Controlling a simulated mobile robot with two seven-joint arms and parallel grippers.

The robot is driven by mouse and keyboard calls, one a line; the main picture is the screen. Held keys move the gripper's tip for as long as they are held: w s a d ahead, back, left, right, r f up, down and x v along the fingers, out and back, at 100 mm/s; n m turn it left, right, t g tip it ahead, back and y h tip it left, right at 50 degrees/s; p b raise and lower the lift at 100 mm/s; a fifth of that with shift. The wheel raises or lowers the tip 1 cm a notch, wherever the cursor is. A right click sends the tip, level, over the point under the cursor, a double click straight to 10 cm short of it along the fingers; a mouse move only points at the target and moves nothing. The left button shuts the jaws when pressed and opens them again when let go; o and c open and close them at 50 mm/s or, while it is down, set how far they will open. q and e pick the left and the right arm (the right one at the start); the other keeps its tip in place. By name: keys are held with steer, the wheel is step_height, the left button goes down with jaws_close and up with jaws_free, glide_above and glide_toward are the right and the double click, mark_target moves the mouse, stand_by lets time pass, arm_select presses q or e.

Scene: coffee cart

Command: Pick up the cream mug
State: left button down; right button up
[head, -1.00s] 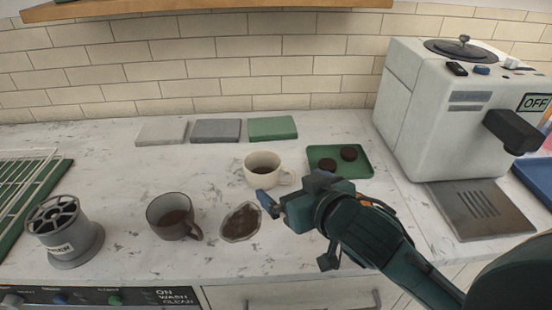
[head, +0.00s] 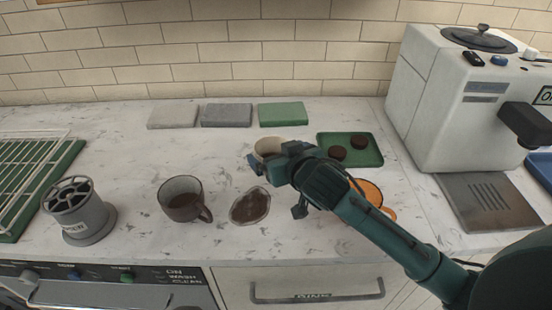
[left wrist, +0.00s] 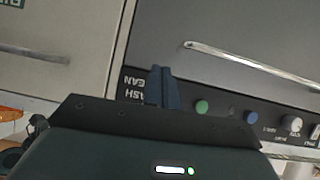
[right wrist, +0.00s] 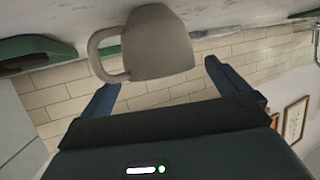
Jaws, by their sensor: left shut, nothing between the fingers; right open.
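The cream mug (head: 266,146) stands upright on the counter in the head view, its lower front and handle side hidden by my right gripper (head: 262,165). In the right wrist view the picture is upside down; the cream mug (right wrist: 160,45) shows just ahead of the right gripper (right wrist: 162,88), roughly between its two fingers. Those fingers are spread apart, with nothing held. My left gripper (left wrist: 163,86) shows only in its wrist view, shut and empty, in front of a panel with knobs.
An orange object (head: 371,190) is partly hidden behind that arm. A green tray (head: 371,157) with dark discs is right of the cream mug. A coffee machine (head: 450,110) stands at right.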

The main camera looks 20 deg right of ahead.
steer(key=shift+w+f, duration=0.15)
steer(key=shift+w, duration=0.25)
steer(key=c, duration=1.3)
